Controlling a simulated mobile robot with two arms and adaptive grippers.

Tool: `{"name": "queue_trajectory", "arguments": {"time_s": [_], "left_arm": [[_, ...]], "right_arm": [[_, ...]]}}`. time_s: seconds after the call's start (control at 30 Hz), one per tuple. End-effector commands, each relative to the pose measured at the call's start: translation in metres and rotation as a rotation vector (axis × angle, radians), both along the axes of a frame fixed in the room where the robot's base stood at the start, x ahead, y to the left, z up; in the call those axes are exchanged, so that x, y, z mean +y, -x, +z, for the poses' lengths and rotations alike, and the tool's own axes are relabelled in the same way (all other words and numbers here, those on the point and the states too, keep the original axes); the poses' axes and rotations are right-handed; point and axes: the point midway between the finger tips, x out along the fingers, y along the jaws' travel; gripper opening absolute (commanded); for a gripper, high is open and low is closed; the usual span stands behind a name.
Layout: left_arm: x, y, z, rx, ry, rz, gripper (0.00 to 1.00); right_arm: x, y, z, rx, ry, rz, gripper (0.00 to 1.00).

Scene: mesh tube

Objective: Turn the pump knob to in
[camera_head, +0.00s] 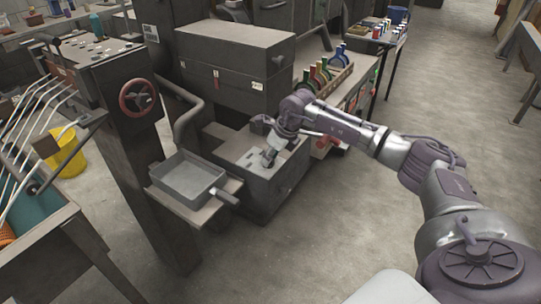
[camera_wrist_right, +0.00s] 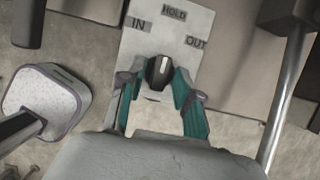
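The pump knob (camera_wrist_right: 159,72) is small and dark with a pale pointer line. It sits on a light panel (camera_wrist_right: 168,28) marked IN at left, HOLD at top and OUT at right. The pointer line is close to upright, toward HOLD. My right gripper (camera_wrist_right: 159,88) has its two teal-lined fingers spread on either side of the knob; I cannot tell whether they touch it. In the head view my right gripper (camera_head: 268,157) reaches down to the top of the grey pump box (camera_head: 262,190), and the knob is hidden there. My left gripper is not in view.
A metal tray (camera_head: 187,180) on a shelf stands left of the pump box. A red handwheel (camera_head: 138,97) and a dark curved pipe (camera_head: 187,118) are close by. A bench with coloured handles (camera_head: 325,75) stands behind right. The floor at front is clear.

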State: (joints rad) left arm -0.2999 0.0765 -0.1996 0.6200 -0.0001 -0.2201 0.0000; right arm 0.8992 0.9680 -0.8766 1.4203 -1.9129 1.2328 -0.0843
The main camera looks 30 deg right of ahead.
Motion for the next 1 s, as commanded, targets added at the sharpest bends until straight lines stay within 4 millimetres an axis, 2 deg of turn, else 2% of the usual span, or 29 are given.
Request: {"name": "queue_trajectory", "arguments": {"time_s": [0.03, 0.17, 0.57, 0.77, 1.0], "left_arm": [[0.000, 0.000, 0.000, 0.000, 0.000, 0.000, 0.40], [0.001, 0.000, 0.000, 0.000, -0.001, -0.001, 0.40], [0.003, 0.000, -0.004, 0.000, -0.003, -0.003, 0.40], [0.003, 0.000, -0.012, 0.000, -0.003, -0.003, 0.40], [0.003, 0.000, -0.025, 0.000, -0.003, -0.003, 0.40]], "right_arm": [[0.000, 0.000, 0.000, 0.000, 0.000, 0.000, 0.20], [0.000, 0.000, 0.000, 0.000, 0.000, 0.000, 0.00], [-0.001, -0.001, 0.000, -0.001, 0.000, 0.039, 0.00], [-0.002, -0.001, -0.001, -0.002, -0.002, 0.147, 0.00], [-0.003, -0.003, -0.001, -0.004, -0.003, 0.352, 0.00]]}}
